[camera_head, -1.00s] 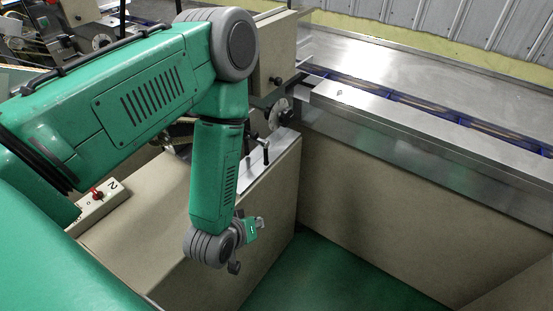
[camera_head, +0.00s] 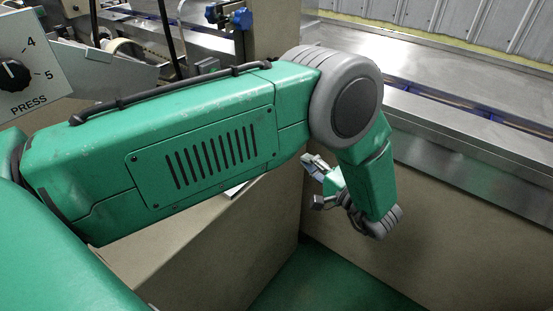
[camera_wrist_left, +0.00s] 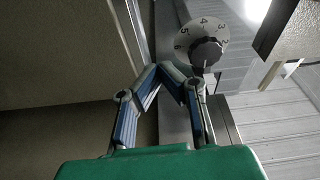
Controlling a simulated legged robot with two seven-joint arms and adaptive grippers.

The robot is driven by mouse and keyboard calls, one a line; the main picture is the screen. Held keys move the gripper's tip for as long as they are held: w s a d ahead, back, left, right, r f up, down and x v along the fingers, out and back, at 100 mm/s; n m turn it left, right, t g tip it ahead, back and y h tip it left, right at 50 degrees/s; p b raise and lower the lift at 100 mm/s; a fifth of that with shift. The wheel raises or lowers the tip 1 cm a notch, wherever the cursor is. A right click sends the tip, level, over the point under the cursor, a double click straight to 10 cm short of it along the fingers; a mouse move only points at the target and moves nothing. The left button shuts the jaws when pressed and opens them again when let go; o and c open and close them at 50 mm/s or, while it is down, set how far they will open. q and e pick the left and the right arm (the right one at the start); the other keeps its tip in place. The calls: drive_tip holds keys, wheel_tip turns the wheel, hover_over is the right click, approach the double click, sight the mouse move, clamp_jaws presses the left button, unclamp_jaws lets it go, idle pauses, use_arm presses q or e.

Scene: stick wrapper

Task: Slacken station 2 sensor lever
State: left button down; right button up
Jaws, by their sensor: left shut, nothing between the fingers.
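My left gripper (camera_head: 314,166) is in the middle of the head view, just below my elbow joint, in front of the beige cabinet side. In the left wrist view its fingers (camera_wrist_left: 160,68) are brought together at the tips, shut and empty. A round numbered dial with a black knob (camera_wrist_left: 206,52) lies just beyond the fingertips, slightly right, apart from them as far as I can see. I cannot make out the station 2 sensor lever for certain in either current view; my arm covers much of the cabinet top. My right gripper is not in view.
A PRESS knob panel (camera_head: 22,68) stands at the far left. Blue knobs (camera_head: 240,18) sit on the machine behind my arm. A steel conveyor edge (camera_head: 470,150) runs along the right. The green floor (camera_head: 330,280) is clear below.

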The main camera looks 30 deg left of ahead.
use_arm(q)
drive_tip(key=shift+g, duration=0.8)
drive_tip(key=x, duration=0.6)
drive_tip(key=s+x, duration=0.1)
drive_tip(key=x, duration=0.2)
drive_tip(key=shift+a+r, duration=0.2)
drive_tip(key=shift+r, duration=0.05)
drive_tip(key=shift+s+d+f+p, duration=0.1)
drive_tip(key=shift+s+p, duration=0.45)
drive_tip(key=shift+s, duration=1.25)
